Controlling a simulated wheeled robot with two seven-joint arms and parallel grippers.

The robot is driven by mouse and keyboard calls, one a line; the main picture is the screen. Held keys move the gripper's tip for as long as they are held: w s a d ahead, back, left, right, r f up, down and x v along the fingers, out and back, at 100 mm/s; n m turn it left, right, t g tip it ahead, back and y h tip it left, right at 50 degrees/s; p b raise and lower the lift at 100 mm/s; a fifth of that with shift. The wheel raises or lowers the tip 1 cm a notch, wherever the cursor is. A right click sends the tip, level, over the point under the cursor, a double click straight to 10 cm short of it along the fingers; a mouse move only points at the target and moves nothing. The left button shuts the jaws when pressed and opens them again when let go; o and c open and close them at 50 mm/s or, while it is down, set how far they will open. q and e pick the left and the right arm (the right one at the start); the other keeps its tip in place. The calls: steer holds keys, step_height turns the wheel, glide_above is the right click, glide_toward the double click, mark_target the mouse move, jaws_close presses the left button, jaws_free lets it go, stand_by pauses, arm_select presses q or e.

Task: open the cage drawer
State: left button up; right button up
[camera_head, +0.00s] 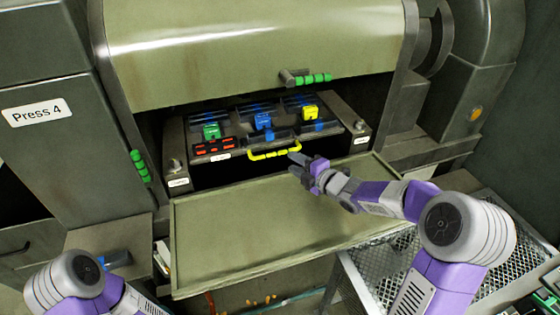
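The cage drawer (235,153) sits in the dark opening of the press, below the raised green cover. Its yellow bar handle (268,153) runs along the middle of its front edge. My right gripper (295,164) is just right of the handle's right end, fingers pointing left toward it and spread apart. Nothing shows between the fingers. I cannot tell whether a fingertip touches the handle. My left arm shows at the bottom left, but its gripper is not visible.
A lowered green flap (265,225) spreads in front of the opening, under my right gripper. The raised cover (250,50) has a green grip (313,78). Green, blue and yellow clamps (263,121) stand on the drawer's top. A mesh-topped frame (385,275) stands at lower right.

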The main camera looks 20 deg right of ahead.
mark_target(278, 154)
steer(key=x, duration=0.7)
steer(key=shift+w+a, duration=0.1)
steer(key=shift+w, duration=0.05)
jaws_close()
steer(key=shift+b, duration=0.3)
